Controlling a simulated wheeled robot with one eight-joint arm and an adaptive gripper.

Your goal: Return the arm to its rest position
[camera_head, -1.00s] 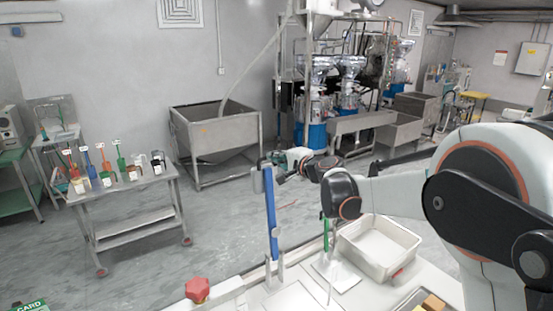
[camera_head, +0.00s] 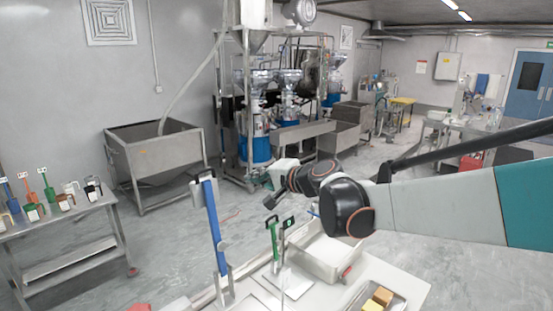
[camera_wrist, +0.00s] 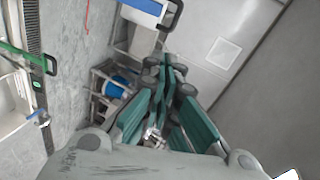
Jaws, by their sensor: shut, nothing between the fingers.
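My arm reaches in from the right edge of the head view, its link roughly level, above the white work table (camera_head: 405,275). My gripper (camera_head: 268,190) is at the arm's left end, small and partly hidden by the wrist joints. In the wrist view my gripper (camera_wrist: 166,60) shows teal fingers that converge at dark tips, shut with nothing held between them. It appears apart from the tools on the table.
A tall blue-handled tool (camera_head: 214,225) and a green-handled tool (camera_head: 274,238) stand near my gripper. A white bin (camera_head: 325,262) and a tray with yellow blocks (camera_head: 380,298) are on the table. A side table (camera_head: 60,230) holds several scoops. Open floor lies between.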

